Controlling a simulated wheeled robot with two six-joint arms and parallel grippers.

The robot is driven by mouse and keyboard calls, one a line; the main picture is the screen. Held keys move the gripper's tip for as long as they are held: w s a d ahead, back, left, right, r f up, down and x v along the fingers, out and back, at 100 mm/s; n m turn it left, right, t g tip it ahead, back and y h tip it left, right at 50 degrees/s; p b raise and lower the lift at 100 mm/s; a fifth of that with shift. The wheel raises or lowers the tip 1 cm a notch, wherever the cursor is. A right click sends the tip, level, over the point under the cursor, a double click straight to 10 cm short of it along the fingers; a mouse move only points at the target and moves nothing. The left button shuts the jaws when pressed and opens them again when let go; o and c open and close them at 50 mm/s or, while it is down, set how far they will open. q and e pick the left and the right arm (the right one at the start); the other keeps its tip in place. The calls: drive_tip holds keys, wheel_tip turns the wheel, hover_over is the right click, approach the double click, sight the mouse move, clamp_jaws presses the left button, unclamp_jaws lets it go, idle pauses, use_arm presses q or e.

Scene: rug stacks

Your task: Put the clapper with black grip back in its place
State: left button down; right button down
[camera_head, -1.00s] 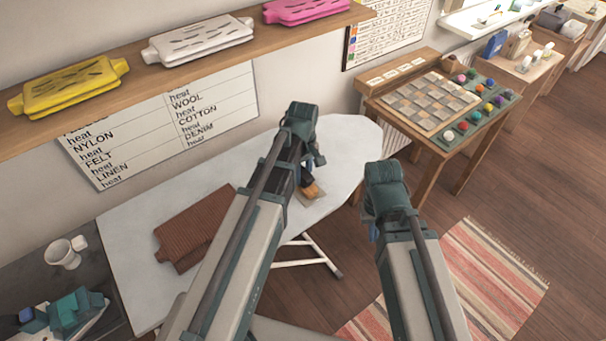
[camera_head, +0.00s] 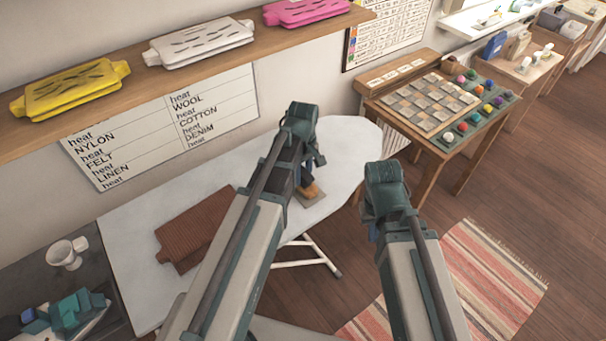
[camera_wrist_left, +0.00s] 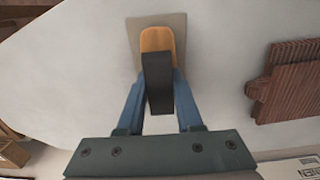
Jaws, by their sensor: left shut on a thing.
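The clapper, a wooden block with a black grip (camera_wrist_left: 158,85), is between the blue fingers of my left gripper (camera_wrist_left: 160,92) in the left wrist view. The gripper is shut on the grip. The orange-brown wood shows beyond the grip, over a flat beige piece (camera_wrist_left: 172,20) on the white board. In the head view the clapper's wood (camera_head: 309,190) shows just beyond my left wrist; the grip is mostly hidden there. My right gripper is hidden below its wrist in the head view.
The white ironing board (camera_head: 340,150) carries a brown ribbed slab (camera_head: 190,228). A shelf (camera_head: 110,102) above holds yellow, white and pink slotted pieces. A mug (camera_head: 62,253) stands at left. A wooden table (camera_head: 375,102) with checkered tiles and coloured balls stands at right. A striped rug (camera_head: 480,290) lies on the floor.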

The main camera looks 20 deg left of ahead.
use_arm(q)
drive_tip(key=shift+f+b, duration=0.3)
drive_tip(key=shift+f, duration=0.1)
drive_tip(key=shift+c, duration=2.4)
unclamp_jaws()
drive_tip(key=shift+r, duration=0.1)
wheel_tip(320, 180, up, 14)
drive_tip(key=p, duration=1.4)
drive_tip(key=s+d+f+m+b, duration=0.3)
drive_tip(key=s+d+m, duration=0.2)
drive_tip(key=s+m, duration=0.2)
drive_tip(key=s+d+f+m+y+b, duration=0.1)
drive_tip(key=s+d+f+m+b, duration=0.2)
drive_tip(key=s+d+m, duration=0.2)
drive_tip(key=shift+s+d+m, duration=0.25)
drive_tip(key=shift+s+m, duration=0.85)
drive_tip(key=shift+s, duration=0.05)
